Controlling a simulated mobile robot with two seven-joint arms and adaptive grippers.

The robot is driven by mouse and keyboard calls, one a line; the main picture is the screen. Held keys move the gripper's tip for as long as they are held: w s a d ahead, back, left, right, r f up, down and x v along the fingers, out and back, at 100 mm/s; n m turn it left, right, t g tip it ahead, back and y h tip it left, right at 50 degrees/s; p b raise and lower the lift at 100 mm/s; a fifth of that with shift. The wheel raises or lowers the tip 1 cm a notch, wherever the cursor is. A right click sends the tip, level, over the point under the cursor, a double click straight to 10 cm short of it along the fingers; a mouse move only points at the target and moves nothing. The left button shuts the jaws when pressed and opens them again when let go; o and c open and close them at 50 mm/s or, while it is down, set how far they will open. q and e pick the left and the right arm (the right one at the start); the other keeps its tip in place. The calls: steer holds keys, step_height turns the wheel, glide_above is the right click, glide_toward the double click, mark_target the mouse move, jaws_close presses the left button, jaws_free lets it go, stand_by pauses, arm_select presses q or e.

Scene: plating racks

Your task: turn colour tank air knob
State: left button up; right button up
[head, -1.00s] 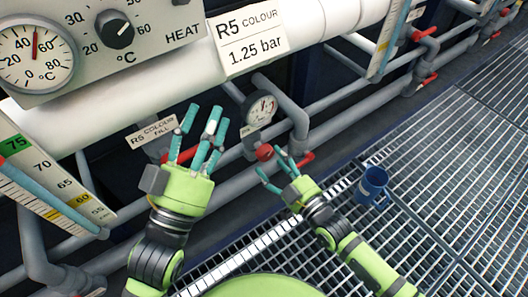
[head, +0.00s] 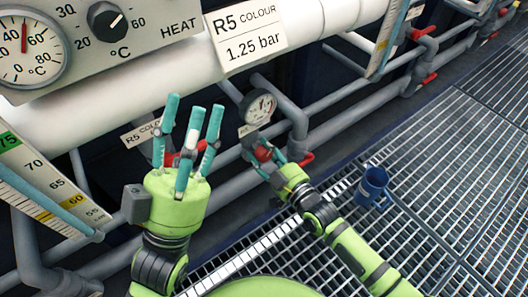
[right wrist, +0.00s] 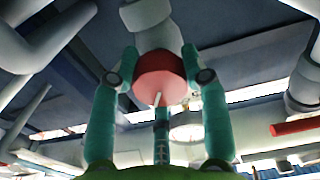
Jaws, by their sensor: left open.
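The red air knob (head: 263,154) sits on a grey pipe fitting below a round pressure gauge (head: 258,107). In the right wrist view the knob (right wrist: 160,74) faces me, with a white mark near its lower edge. My right gripper (head: 261,157) has its teal fingers on either side of the knob. The fingers (right wrist: 165,76) look spread around it; firm contact cannot be made out. My left gripper (head: 190,120) is open and empty, fingers up, in front of the R5 COLOUR FILL label (head: 142,132), which it partly hides.
A sign reading R5 COLOUR 1.25 bar (head: 245,36) hangs on the white pipe. A heat panel (head: 150,20) is at upper left. Grey pipes and red handles (head: 307,159) surround the knob.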

steer(key=m+p, duration=0.1)
steer(key=m, duration=0.3)
steer(key=shift+p, duration=0.35)
arm_select(q)
steer(key=w+f+n+g+y, duration=0.2)
steer(key=w+f+g+y, duration=0.2)
steer(key=w+f+y, duration=0.1)
step_height(320, 180, down, 3)
steer(key=shift+w+a+r, duration=0.1)
steer(key=shift+w+a, duration=0.35)
steer(key=shift+w, duration=0.3)
arm_select(e)
steer(key=o, duration=1.2)
steer(key=shift+c, duration=0.2)
steer(key=v, duration=1.2)
